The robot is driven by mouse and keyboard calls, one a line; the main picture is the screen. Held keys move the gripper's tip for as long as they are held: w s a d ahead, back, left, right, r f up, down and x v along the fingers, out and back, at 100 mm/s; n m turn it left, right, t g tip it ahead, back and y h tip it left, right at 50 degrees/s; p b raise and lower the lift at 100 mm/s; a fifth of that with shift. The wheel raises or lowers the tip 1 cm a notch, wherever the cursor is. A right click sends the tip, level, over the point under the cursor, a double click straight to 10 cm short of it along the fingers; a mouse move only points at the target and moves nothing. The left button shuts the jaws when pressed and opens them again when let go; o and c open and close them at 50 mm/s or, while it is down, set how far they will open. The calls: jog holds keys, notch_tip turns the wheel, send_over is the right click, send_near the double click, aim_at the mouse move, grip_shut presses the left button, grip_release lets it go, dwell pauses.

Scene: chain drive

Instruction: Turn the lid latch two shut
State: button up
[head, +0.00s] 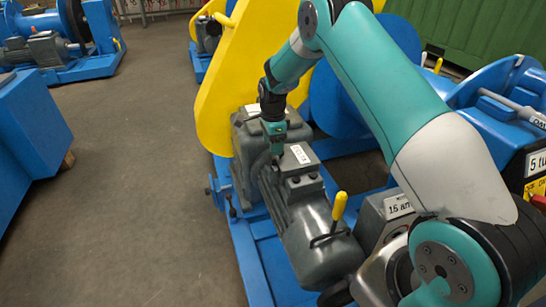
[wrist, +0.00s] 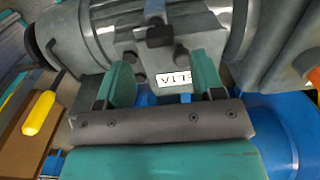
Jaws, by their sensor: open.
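The grey motor (head: 315,235) carries a small box with a grey lid (head: 300,168) and a white label (head: 300,153). In the wrist view the lid (wrist: 195,35) fills the upper middle, with a label reading "V17" and partly hidden by a finger. A dark block-shaped piece (wrist: 158,32) sits on the lid and may be a latch; I cannot tell which latch is number two or how it is turned. My gripper (head: 277,150) points down just behind the lid. In the wrist view my gripper (wrist: 164,78) is open, its green fingers apart with nothing held between them.
A lever with a yellow grip (head: 339,207) stands up from the motor's near end; a yellow grip (wrist: 38,113) shows at left in the wrist view. A large yellow guard (head: 235,75) rises behind. The floor (head: 130,160) at left is clear.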

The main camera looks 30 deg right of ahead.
aim_at(274, 162)
notch_tip(274, 162, down, 5)
dwell(0.4)
jog(key=c, duration=0.9)
